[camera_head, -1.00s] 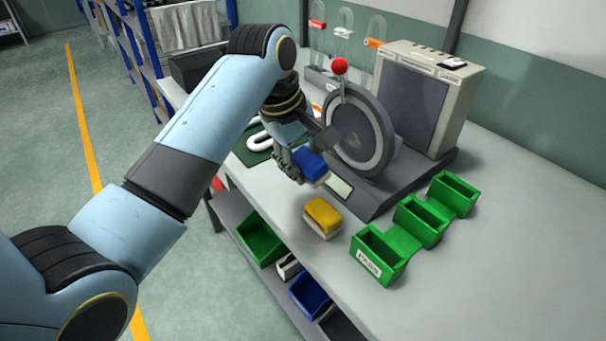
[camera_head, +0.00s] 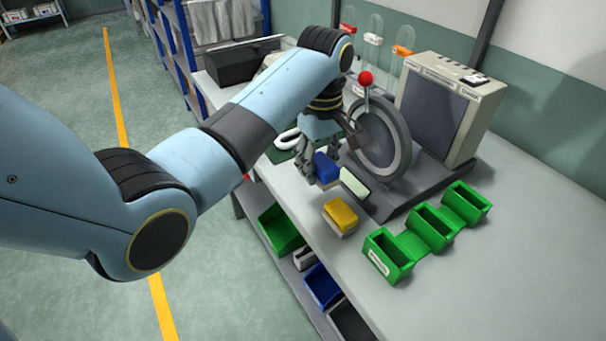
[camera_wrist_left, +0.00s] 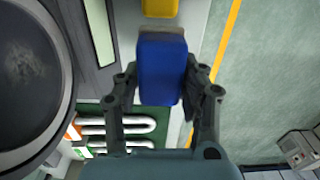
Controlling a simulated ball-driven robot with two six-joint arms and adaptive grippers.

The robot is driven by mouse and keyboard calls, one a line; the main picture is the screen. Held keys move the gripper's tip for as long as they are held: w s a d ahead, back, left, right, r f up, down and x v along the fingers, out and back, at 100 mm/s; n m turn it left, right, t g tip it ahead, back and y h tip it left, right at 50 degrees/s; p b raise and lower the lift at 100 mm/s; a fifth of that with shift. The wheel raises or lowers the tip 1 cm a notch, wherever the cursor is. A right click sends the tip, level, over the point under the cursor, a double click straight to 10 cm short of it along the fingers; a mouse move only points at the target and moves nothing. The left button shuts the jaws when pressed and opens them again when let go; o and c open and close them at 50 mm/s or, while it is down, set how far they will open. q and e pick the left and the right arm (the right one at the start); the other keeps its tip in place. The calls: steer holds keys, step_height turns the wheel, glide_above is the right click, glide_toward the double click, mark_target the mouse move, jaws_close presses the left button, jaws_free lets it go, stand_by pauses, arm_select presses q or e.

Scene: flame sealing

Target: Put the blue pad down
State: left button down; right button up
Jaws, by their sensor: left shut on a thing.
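The blue pad (camera_head: 326,168) is in my left gripper (camera_head: 314,172), close to the bench top beside the round-disc machine. It has a pale lower layer. In the left wrist view the blue pad (camera_wrist_left: 162,68) sits between the two fingers of my left gripper (camera_wrist_left: 160,90), which is shut on it. In the head view I cannot tell whether the pad touches the bench. A yellow pad (camera_head: 341,215) with a pale base lies on the bench in front of it; its edge also shows in the left wrist view (camera_wrist_left: 159,8). My right gripper is not in view.
The disc machine (camera_head: 383,140) with a red-ball lever (camera_head: 366,78) stands right of the gripper. Green bins (camera_head: 388,256) stand in a row at the right. White looped tubes (camera_wrist_left: 115,130) lie on a green mat. The bench (camera_head: 480,285) is clear at front right.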

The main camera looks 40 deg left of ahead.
arm_select(q)
glide_above(303, 185)
step_height(303, 185, down, 3)
steer(key=shift+f, duration=0.1)
step_height(303, 185, down, 3)
steer(key=shift+a+f+p, duration=0.1)
steer(key=shift+p, duration=0.5)
steer(key=shift+f, duration=0.15)
steer(key=shift+f, duration=0.1)
steer(key=shift+f, duration=0.15)
steer(key=c, duration=0.8)
jaws_free()
steer(key=shift+o, duration=0.2)
